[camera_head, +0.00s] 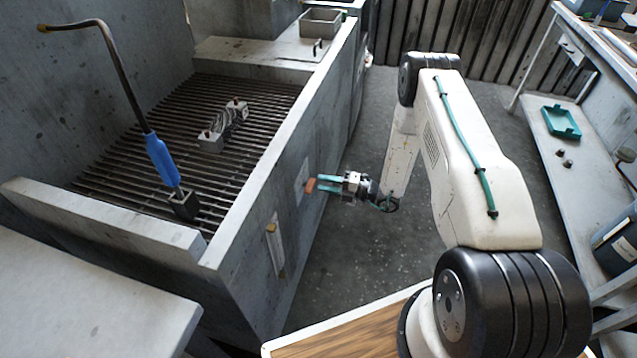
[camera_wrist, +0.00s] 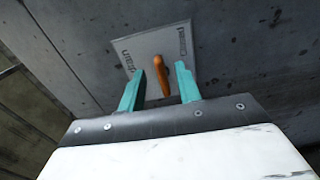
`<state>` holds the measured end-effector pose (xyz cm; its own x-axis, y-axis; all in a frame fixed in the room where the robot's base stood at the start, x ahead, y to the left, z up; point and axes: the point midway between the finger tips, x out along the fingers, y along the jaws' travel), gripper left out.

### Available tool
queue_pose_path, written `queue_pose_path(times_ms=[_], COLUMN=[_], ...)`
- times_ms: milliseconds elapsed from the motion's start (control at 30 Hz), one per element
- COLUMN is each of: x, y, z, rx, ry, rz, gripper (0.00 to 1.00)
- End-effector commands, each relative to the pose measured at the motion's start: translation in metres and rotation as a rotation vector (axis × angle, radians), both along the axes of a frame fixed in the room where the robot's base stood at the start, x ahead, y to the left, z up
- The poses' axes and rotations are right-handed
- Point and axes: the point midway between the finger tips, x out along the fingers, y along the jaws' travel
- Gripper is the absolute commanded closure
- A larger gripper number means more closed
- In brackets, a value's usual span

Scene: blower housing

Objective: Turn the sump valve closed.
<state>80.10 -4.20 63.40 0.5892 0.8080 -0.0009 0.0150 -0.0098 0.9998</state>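The sump valve is an orange lever on a light plate (camera_wrist: 145,48) on the side wall of the grey housing. The lever (camera_wrist: 159,72) shows in the wrist view between my two teal fingers; it also shows in the head view (camera_head: 311,186). The plate carries the words "drain" on its left and "closed" on its right. The lever's free end points down toward my gripper, between the two words. My gripper (camera_wrist: 160,80) is open, with a finger on each side of the lever.
The housing's side wall (camera_head: 262,215) runs along the left of the clear floor (camera_head: 350,255). A grate (camera_head: 110,165) inside holds a metal part (camera_head: 224,126) and a blue-handled wand (camera_head: 162,160). A bench (camera_head: 574,190) with a green tray (camera_head: 561,122) stands at right.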

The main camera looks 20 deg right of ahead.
Motion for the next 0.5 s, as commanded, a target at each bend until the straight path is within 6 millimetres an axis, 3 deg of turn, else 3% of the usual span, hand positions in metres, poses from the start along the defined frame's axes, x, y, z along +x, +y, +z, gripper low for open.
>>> queue_pose_path(times_ms=[200,500], x=[-0.021,-0.029], y=[-0.028,-0.036], z=[0.000,0.000], rx=[0.000,0.000], ry=[0.000,0.000], rz=[0.000,0.003], gripper=[0.66,0.66])
